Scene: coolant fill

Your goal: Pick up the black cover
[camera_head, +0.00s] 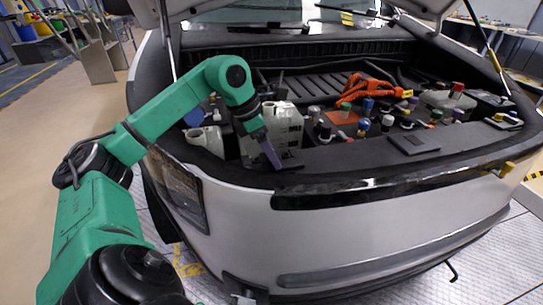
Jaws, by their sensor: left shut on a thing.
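The black cover (345,153) appears to be the long dark panel along the front edge of the car's open bay. My left gripper (272,158) reaches down from the left to its left end. Its fingers look shut on the edge of the cover there; the exact contact is small and partly hidden by the fingers. The cover looks level and lies in the bay. My right gripper is not in view.
A white reservoir (284,122) stands just behind my left gripper, with a smaller white container (205,139) to its left. Orange cables (370,88) and several coloured caps fill the bay's middle and right. The raised hood's struts flank the bay.

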